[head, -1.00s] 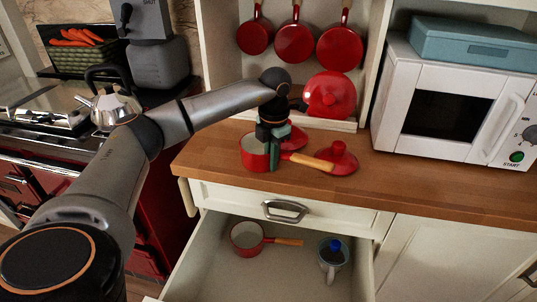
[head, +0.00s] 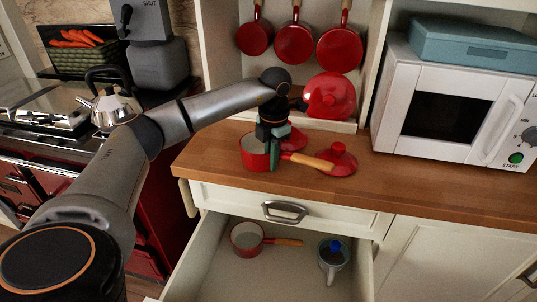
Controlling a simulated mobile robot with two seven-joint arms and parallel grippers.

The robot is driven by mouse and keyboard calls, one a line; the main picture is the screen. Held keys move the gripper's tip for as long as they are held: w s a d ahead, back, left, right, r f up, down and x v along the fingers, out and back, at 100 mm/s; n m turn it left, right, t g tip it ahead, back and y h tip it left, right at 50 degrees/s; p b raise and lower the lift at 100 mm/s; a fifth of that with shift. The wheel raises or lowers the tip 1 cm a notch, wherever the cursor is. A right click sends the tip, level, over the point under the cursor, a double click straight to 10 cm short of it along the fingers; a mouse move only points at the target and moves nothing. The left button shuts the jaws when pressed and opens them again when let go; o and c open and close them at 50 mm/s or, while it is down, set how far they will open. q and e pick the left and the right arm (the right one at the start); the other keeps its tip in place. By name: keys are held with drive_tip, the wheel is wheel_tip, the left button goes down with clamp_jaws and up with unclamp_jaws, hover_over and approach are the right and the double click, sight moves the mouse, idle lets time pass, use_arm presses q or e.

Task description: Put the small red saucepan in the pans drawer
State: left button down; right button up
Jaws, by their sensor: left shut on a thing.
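A small red saucepan (head: 247,158) with a pale inside and a wooden handle stands on the wooden counter near its front edge. My left gripper (head: 273,161) points down at this pan and is shut on its rim on the handle side. The gripper hides part of the rim. Below, the pans drawer (head: 208,274) is pulled open. Another red saucepan (head: 247,248) with a wooden handle lies in it on the left, and a grey-blue pot or mug (head: 333,262) with a blue knob stands on the right. My right gripper is not in view.
A red lid (head: 342,158) lies on the counter beside the handle, and another red piece shows behind the gripper. Red pans (head: 294,44) hang above. A microwave (head: 450,105) is at right, a kettle (head: 108,108) at left.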

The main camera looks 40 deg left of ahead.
use_arm(q)
drive_tip(key=shift+r+p, duration=1.85)
drive_tip(key=shift+r, duration=0.5)
